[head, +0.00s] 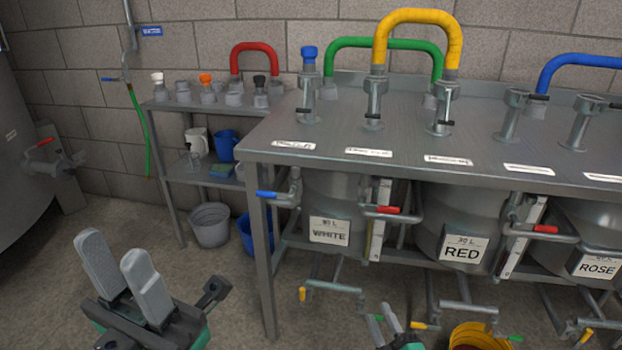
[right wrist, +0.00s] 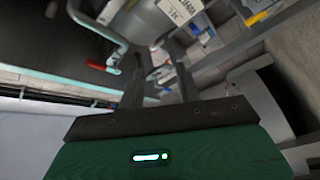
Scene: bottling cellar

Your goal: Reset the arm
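My left gripper (head: 115,250) is at the lower left of the head view, above the bare floor. Its two grey fingers stand apart with nothing between them. My right gripper (head: 382,314) is at the bottom edge of the head view, low in front of the bench, and mostly cut off. Its two fingers show a gap, and I see nothing held. In the right wrist view, the two dark fingers (right wrist: 160,85) also stand apart, with vat fittings beyond them.
A steel bench (head: 420,150) with valves and coloured hoses stands over vats labelled WHITE (head: 329,231), RED (head: 463,249) and ROSE (head: 597,266). Pipes and levers jut out near my right gripper. A yellow bucket (head: 472,335) stands right of it.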

